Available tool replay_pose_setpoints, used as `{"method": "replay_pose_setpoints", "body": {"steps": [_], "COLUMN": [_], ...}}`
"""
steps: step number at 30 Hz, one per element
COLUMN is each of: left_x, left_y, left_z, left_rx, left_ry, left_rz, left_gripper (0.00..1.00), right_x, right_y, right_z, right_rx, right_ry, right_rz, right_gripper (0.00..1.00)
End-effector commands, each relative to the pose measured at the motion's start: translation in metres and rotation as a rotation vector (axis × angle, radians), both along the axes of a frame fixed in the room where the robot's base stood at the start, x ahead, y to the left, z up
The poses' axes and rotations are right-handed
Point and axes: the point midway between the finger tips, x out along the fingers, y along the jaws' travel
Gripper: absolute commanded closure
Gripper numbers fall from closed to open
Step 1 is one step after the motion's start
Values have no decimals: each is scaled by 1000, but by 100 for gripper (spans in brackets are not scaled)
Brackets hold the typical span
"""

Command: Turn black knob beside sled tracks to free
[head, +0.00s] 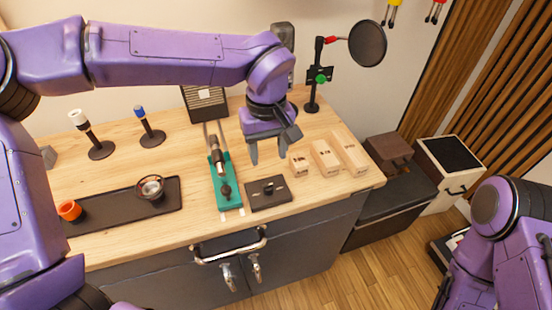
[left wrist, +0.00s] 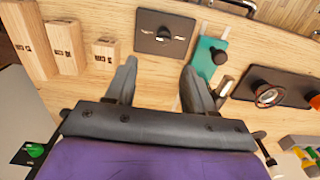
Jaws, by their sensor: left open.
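The black knob (head: 268,188) sits on a dark square plate (head: 281,200) near the front edge of the wooden bench. The knob also shows in the left wrist view (left wrist: 163,34). Left of the plate, a teal sled (head: 233,196) with a black knob of its own lies on the pale tracks (head: 206,131); the sled also shows in the left wrist view (left wrist: 204,62). My left gripper (head: 270,156) is open and empty, fingers pointing down, above the bench and behind the plate. In the left wrist view its fingertips (left wrist: 158,66) are apart, short of the knob.
Several wooden blocks (head: 324,158) stand right of the plate. A stand with a round black disc (head: 368,44) is behind. A towel-bar handle (head: 229,247) juts from the bench front.

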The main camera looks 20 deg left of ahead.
Motion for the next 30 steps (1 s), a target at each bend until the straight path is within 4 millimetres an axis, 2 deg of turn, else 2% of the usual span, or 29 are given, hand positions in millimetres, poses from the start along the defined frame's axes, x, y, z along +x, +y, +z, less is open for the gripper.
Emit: {"method": "replay_pose_setpoints", "body": {"steps": [5, 12, 15, 19, 26, 28, 30], "left_x": [-3, -2, -1, -2, -1, -1, -1], "left_y": [0, 0, 0, 0, 0, 0, 0], "left_z": [-24, -78, -93, -104, -105, -105, -105], "left_rx": [1, 3, 3, 2, 2, 2, 2], "left_ry": [3, 4, 3, 2, 0, 0, 0], "left_rz": [-2, -1, 0, 1, 0, 1, 1], "left_gripper": [46, 46, 46, 46, 46, 63, 85], "right_x": [-1, -1, -1, 0, -1, -1, -1], "right_y": [0, 0, 0, 0, 0, 0, 0], "right_z": [1, 4, 5, 5, 5, 5, 5], "right_rx": [0, 0, 0, 0, 0, 0, 0], "right_ry": [2, 2, 2, 1, 1, 1, 1], "right_rz": [0, 0, 0, 0, 0, 0, 0], "right_gripper": [57, 57, 57, 57, 57, 57, 57]}}
